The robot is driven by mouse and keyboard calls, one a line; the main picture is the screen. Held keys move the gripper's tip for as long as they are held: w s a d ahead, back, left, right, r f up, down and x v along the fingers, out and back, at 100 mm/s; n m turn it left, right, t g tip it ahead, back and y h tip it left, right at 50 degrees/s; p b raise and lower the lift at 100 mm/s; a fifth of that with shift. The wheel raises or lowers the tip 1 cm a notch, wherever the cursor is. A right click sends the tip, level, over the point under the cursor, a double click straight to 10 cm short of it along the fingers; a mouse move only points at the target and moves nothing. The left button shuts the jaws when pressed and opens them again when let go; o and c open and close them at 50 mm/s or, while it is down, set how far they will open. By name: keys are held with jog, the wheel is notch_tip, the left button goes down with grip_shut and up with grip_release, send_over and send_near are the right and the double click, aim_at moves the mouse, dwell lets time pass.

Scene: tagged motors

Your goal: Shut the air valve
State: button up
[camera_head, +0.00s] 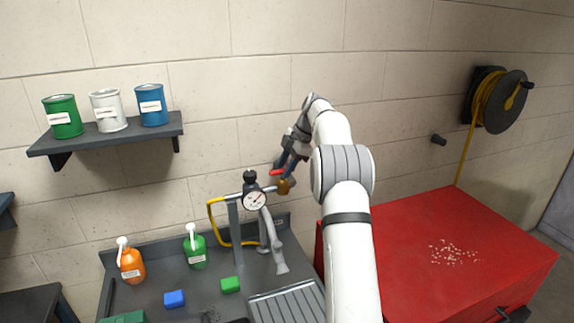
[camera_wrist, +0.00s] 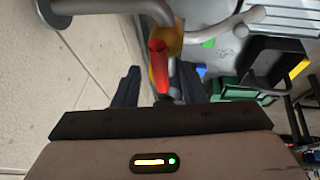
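The air valve has a brass body (camera_head: 284,187) and a red lever (camera_head: 277,172), at the right end of a grey pipe beside a round pressure gauge (camera_head: 255,200). In the wrist view the red lever (camera_wrist: 158,66) points toward my gripper from the brass body (camera_wrist: 172,42). My gripper (camera_wrist: 160,80) is open. Its two dark fingers stand on either side of the lever's near end, with gaps visible on both sides. In the head view my gripper (camera_head: 283,163) is just above the lever; the arm partly hides the area to the right.
A grey workbench (camera_head: 150,300) below holds an orange bottle (camera_head: 131,263), a green bottle (camera_head: 195,248), and blue and green blocks. A yellow hose (camera_head: 213,222) runs by the gauge stand. A red cabinet (camera_head: 400,240) stands right. A wall shelf (camera_head: 100,138) holds three cans.

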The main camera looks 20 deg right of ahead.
jog(key=shift+c, duration=0.4)
grip_shut()
